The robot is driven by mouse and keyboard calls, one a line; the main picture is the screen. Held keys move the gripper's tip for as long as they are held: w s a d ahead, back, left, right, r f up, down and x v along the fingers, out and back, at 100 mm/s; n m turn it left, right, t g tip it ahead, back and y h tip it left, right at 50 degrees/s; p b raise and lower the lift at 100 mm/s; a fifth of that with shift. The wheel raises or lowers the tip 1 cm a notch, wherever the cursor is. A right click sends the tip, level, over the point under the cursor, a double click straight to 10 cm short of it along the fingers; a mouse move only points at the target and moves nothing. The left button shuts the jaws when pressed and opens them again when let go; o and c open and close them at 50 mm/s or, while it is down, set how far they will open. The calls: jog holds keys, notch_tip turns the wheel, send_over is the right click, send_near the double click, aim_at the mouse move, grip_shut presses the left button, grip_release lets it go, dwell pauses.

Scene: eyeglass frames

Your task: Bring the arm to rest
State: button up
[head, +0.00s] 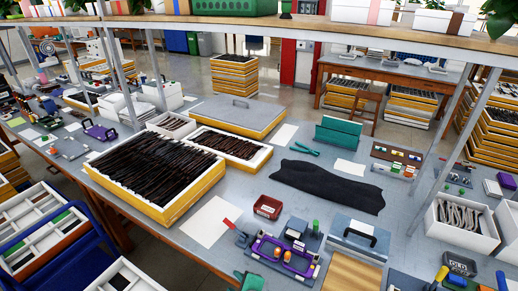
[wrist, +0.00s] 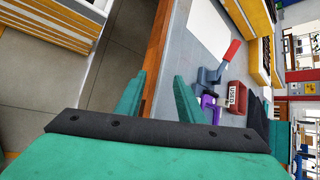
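My gripper (wrist: 158,90) is open, with its two teal fingers apart and nothing between them. In the head view, teal tips of my gripper (head: 250,281) show at the bottom edge, just in front of the purple fixture (head: 284,259); the rest of the arm is out of view. In the wrist view, the grey workbench (wrist: 183,60) with its wooden edge lies beyond the fingers. The purple fixture (wrist: 208,104) is partly hidden behind the right finger.
A red-handled tool (head: 236,230), a red bin (head: 268,207) and a grey case (head: 360,236) stand close by. A yellow-sided crate (head: 158,212) of dark frames is at left. A white sheet (head: 208,222) lies flat. Open floor (wrist: 125,50) shows beside the bench.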

jog(key=s+d+f+n+t+h, duration=0.25)
jog(key=s+n, duration=0.25)
jog(key=s, duration=0.3)
jog(key=s+d+f+n+t+h, duration=0.1)
jog(key=s+d+f+n, duration=0.2)
jog(key=s, duration=0.5)
jog(key=s+d+r+n+t, duration=0.1)
jog(key=s+r+n+t, duration=0.1)
jog(key=s+r+n, duration=0.4)
jog(key=s+d+r+n+t+h, duration=0.1)
jog(key=s+r+n, duration=0.4)
jog(key=s, duration=0.5)
jog(key=shift+r+n+t, duration=0.35)
jog(key=shift+n, duration=0.35)
